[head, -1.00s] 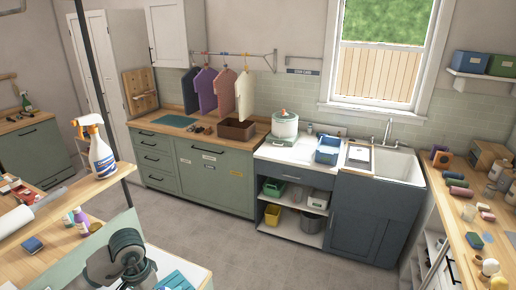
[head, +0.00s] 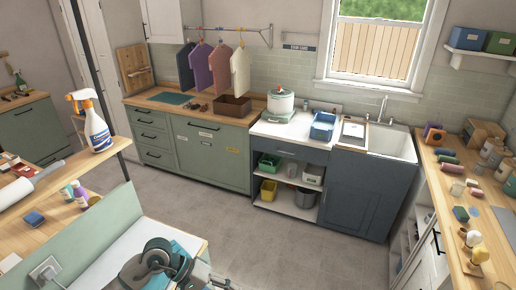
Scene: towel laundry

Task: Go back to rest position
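No fingertips of either gripper show in the head view. A grey and teal jointed part, which looks like my own arm, is at the bottom, left of centre. It is in front of a white-topped counter (head: 118,245) with a green side panel. Nothing is seen held. My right arm cannot be made out.
A spray bottle (head: 93,122) stands on a wooden shelf at left. Green cabinets (head: 210,152), a dark sink cabinet (head: 362,195) and a cluttered right-hand wooden counter (head: 456,200) line the room. The grey floor (head: 245,225) between them is clear.

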